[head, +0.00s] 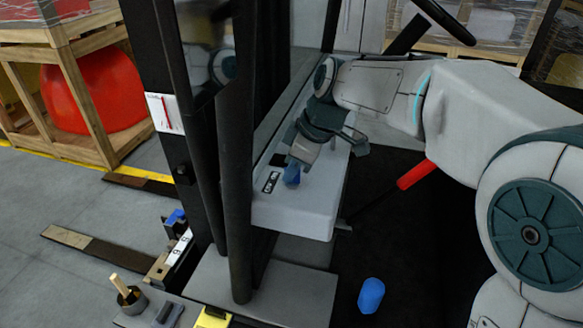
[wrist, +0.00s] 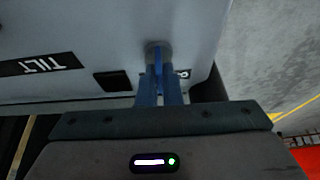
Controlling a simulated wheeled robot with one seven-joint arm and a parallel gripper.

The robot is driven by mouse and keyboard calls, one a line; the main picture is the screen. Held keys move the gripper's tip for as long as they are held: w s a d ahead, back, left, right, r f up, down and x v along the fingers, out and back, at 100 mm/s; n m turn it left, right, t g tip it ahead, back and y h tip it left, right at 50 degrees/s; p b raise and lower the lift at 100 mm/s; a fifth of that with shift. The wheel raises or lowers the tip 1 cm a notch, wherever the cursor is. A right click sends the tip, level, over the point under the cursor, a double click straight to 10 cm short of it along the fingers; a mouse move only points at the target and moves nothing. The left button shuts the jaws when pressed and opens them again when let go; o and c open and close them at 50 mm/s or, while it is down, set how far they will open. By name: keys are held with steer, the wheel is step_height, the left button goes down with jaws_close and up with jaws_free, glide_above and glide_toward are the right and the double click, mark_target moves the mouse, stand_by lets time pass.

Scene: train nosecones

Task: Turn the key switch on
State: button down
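The key switch (wrist: 158,50) has a round grey base on a pale grey console (head: 296,208), with a thin blue upright part in its middle. In the wrist view, the two blue fingers of my gripper (wrist: 160,88) stand close on either side of that thin part. A narrow gap shows between the fingers, but I cannot tell whether they press on the key. In the head view, my gripper (head: 292,174) points down at the console top, and its blue fingertips hide the switch.
The console carries a TILT label (wrist: 42,64) and a black square (wrist: 113,81) beside the switch. A dark post (head: 237,150) stands left of the console. A red-handled lever (head: 416,174) and a blue cylinder (head: 371,295) are to the right. A steering wheel (head: 444,22) is behind.

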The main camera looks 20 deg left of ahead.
steer(key=shift+m, duration=0.4)
steer(key=m+t, duration=0.1)
steer(key=m, duration=0.1)
steer(key=shift+m+t+b, duration=0.3)
steer(key=shift+m+b, duration=0.1)
steer(key=m+t, duration=0.1)
steer(key=m, duration=0.2)
steer(key=shift+m, duration=0.3)
steer(key=m, duration=0.2)
steer(key=m+t+h, duration=0.1)
steer(key=m, duration=0.1)
steer(key=shift+t+h, duration=0.3)
steer(key=shift+m+t+h+b, duration=0.3)
steer(key=shift+m+h+b, duration=0.2)
steer(key=shift+m, duration=1.3)
steer(key=c, duration=1.6)
jaws_free()
